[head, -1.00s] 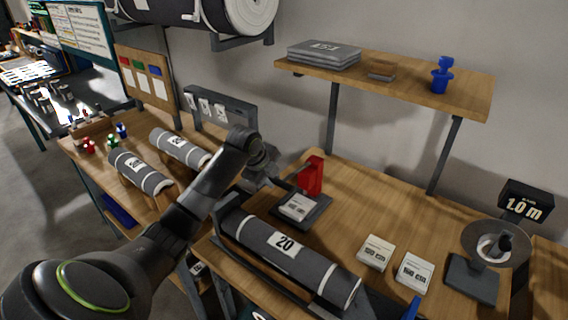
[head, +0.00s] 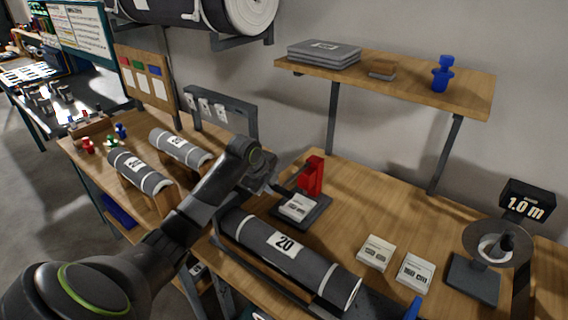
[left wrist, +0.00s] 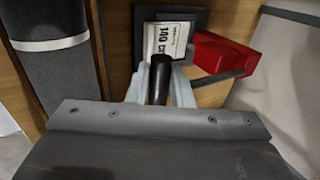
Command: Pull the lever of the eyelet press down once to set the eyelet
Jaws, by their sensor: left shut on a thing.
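The eyelet press has a red upright body (head: 313,176) on a dark base plate (head: 318,212) on the wooden bench. A white card (head: 298,207) marked 100 lies on its base. In the left wrist view the red body (left wrist: 223,54) is right of the card (left wrist: 168,44). The lever's black handle (left wrist: 160,80) sits between the pale fingertips of my left gripper (left wrist: 160,90), which is shut on it. In the head view my left gripper (head: 278,188) is at the press's left side, partly hidden by my arm. My right gripper is out of view.
A large grey roll (head: 285,246) marked 20 lies in front of the press. A shelf (head: 420,92) hangs above. Bare bench lies right of the press.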

